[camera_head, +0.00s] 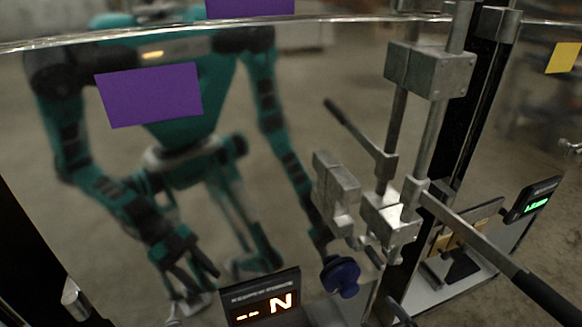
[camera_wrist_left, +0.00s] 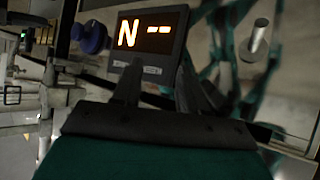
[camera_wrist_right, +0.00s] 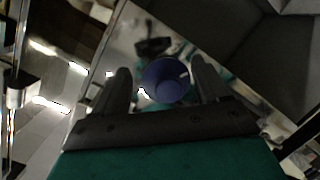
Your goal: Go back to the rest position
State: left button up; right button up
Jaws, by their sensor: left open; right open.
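In the left wrist view my left gripper (camera_wrist_left: 159,67) is open with nothing between its fingers. A lit display (camera_wrist_left: 148,38) is beyond its fingertips. In the right wrist view my right gripper (camera_wrist_right: 160,65) is open. A round blue knob (camera_wrist_right: 165,82) shows between its fingers; I cannot tell whether it lies between them or beyond them. In the head view I see neither gripper directly. A teal robot figure (camera_head: 180,110), which looks like my own reflection, shows in the shiny panel with both arms hanging down.
A metal clamp mechanism (camera_head: 390,215) with a black-gripped lever (camera_head: 540,295) stands at the right of the head view. A blue knob (camera_head: 340,277) and a display reading N (camera_head: 262,297) are at the bottom. A green-lit display (camera_head: 533,199) is farther right.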

jog(key=s+r+m+g+h, duration=0.2)
jog(key=s+r+m+g, duration=0.35)
jog(key=s, duration=0.45)
jog(key=s+r+m+g+h, duration=0.2)
jog(key=s+r+m+g, duration=0.4)
jog(key=s, duration=0.4)
jog(key=w+a+n+t+y+p, duration=0.1)
jog(key=w+a+n+t+y, duration=0.15)
jog(key=w+a+t, duration=0.65)
pick_arm(q)
jog(key=s+a+r+y+p, duration=0.1)
jog(key=a+r+p, duration=0.1)
jog(key=r+p, duration=0.5)
jog(key=s+a+r+p, duration=0.1)
jog(key=a+r+p, duration=0.1)
jog(key=r+p, duration=0.5)
jog(key=p, duration=0.6)
jog(key=shift+s+a+y+p, duration=0.15)
jog(key=shift+a+y+p, duration=0.1)
jog(key=shift+y+p, duration=0.15)
pick_arm(e)
jog(key=s+d+r+g+h, duration=0.1)
jog(key=d+r, duration=0.5)
jog(key=r, duration=0.7)
jog(key=shift+d+r+m, duration=0.15)
jog(key=shift+d+m, duration=0.05)
jog(key=shift+m, duration=0.1)
jog(key=shift+g, duration=0.25)
jog(key=shift+c, duration=0.5)
